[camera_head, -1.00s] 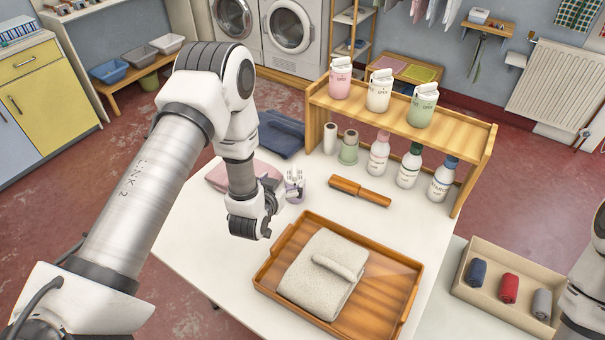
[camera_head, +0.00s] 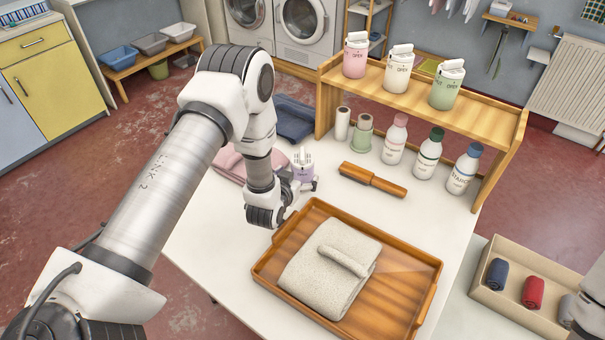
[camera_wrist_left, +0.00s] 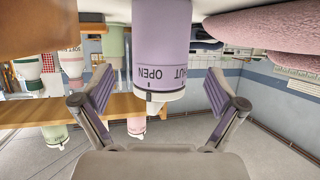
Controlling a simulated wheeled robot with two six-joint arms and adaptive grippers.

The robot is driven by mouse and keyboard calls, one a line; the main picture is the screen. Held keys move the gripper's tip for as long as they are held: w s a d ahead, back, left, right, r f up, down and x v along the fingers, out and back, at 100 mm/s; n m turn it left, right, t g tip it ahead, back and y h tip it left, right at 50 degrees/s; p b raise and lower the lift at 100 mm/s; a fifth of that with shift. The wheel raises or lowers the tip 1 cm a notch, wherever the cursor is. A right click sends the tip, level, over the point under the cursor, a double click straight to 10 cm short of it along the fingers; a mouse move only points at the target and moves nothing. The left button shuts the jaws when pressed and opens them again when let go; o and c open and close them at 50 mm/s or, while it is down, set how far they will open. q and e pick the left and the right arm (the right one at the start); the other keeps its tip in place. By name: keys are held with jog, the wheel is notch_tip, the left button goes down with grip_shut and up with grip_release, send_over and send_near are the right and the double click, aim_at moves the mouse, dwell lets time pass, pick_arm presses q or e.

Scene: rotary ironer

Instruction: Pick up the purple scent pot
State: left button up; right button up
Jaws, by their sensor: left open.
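The purple scent pot (camera_head: 303,172) stands on the white table, beside the folded pink cloth, with a pale top. My left gripper (camera_head: 298,188) is at the pot, low over the table, and partly hides it. In the left wrist view, which is upside down, the purple scent pot (camera_wrist_left: 162,45) shows its OPEN and SHUT marks. My two left fingers (camera_wrist_left: 157,95) are spread to either side of it, with a gap on each side. My right gripper is not in view; only a bit of my right arm shows at the lower right edge.
A wooden tray (camera_head: 408,300) with a folded beige towel (camera_head: 325,275) lies in front. A brown-handled brush (camera_head: 372,180) lies right of the pot. A wooden shelf (camera_head: 480,115) carries pink, white and green pots, with bottles below. A dark blue cloth (camera_head: 293,118) lies behind.

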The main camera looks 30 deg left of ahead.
pick_arm(q)
jog(key=p+x, duration=0.1)
jog(key=x, duration=0.4)
jog(key=c, duration=1.4)
